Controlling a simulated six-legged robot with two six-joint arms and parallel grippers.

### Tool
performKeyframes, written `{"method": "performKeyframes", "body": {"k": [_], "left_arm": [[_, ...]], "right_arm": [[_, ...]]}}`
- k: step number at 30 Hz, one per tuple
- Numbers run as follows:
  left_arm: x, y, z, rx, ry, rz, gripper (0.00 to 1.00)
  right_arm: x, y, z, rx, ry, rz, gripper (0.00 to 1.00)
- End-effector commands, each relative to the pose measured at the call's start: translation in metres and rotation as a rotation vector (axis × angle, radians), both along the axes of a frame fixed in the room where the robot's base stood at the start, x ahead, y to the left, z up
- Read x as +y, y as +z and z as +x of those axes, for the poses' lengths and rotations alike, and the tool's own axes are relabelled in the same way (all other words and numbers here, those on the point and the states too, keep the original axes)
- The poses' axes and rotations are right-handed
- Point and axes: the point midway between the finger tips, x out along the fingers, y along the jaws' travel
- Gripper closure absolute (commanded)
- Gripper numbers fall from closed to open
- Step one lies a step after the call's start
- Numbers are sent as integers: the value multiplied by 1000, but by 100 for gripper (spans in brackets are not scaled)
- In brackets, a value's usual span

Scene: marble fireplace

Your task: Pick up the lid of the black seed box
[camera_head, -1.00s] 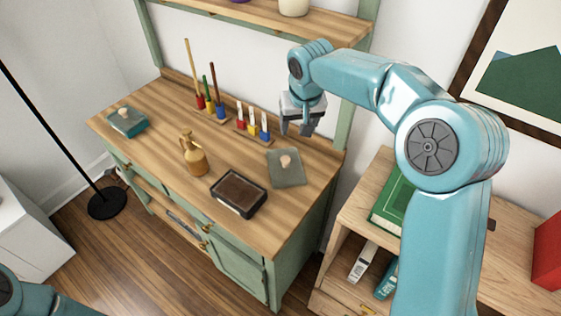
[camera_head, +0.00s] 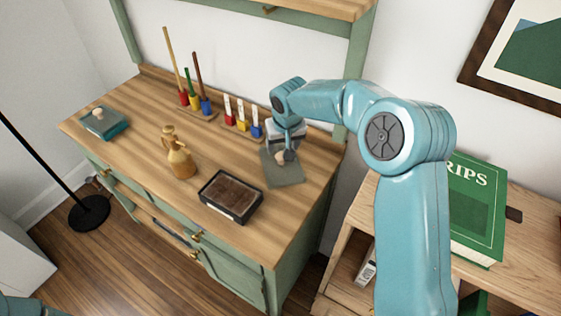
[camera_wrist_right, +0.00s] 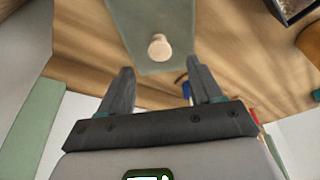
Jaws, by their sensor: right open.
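The black seed box (camera_head: 231,208) stands open on the wooden desk top, with brown contents showing. A flat grey-green lid (camera_head: 288,178) with a pale round wooden knob lies apart from it, to its upper right. My right gripper (camera_head: 286,157) is low over this lid, pointing down, and partly hides the knob. In the right wrist view the lid (camera_wrist_right: 150,18) and its knob (camera_wrist_right: 160,47) show just beyond the gap between the open, empty fingers (camera_wrist_right: 160,72). Whether the fingers flank the knob I cannot tell. My left gripper is out of view.
A teal box with a knobbed lid (camera_head: 104,123) sits at the desk's left. A tan bottle (camera_head: 179,160) stands left of the black box. Coloured peg racks (camera_head: 240,123) stand behind, close to my right gripper. A bookcase with a green book (camera_head: 475,210) is at the right.

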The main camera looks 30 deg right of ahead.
Motion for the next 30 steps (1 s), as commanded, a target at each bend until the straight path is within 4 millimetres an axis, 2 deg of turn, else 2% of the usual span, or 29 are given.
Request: {"method": "performKeyframes", "body": {"k": [5,12,21,23,27,29,30], "left_arm": [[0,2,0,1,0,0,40],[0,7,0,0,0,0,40],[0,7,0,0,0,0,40],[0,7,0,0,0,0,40],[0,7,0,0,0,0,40],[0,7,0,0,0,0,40],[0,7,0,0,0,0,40]], "right_arm": [[-2,-13,6,2,0,1,36],[-6,-49,19,1,1,0,36],[-6,-55,22,-1,1,0,36],[-6,-55,22,-1,1,0,52],[-5,-55,22,-1,1,0,96],[-5,-54,22,-1,1,0,97],[-5,-54,22,-1,1,0,100]]}}
